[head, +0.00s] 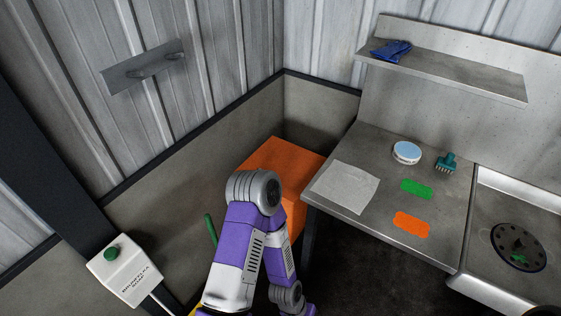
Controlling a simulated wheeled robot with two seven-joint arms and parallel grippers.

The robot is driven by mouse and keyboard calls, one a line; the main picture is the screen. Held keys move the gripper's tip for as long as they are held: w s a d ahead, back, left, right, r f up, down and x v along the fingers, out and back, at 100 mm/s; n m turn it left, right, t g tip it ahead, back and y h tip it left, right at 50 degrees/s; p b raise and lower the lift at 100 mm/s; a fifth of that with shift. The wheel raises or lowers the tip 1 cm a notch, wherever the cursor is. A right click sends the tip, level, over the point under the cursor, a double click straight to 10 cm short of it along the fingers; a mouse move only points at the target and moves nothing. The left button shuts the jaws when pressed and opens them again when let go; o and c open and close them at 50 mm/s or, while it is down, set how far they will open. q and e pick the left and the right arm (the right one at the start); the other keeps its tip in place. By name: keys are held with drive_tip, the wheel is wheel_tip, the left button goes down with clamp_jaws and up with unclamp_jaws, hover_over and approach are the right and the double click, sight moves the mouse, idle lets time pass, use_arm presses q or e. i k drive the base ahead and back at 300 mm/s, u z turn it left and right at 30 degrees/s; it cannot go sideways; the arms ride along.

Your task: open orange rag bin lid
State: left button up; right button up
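The orange rag bin (283,156) stands in the corner, left of the metal counter. Its flat orange top looks closed. My purple and white arm rises in front of it and hides much of its front and left side. The bent joint of this arm overlaps the bin in the picture; I cannot tell whether they touch. The arm folds back down to the bottom edge, and no gripper fingers show. Neither gripper is in view.
The counter (330,214) right of the bin carries a pale cloth (346,187), a white-blue round tub (406,152), a teal brush (447,162), and green (416,189) and orange (411,224) pieces. A white dispenser box (125,275) stands lower left. A shelf (455,72) hangs above.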

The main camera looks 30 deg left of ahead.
sight(282, 162)
drive_tip(key=u, duration=3.7)
drive_tip(key=k, duration=1.35)
drive_tip(key=z, duration=1.5)
drive_tip(key=i, duration=0.35)
drive_tip(key=u, duration=0.15)
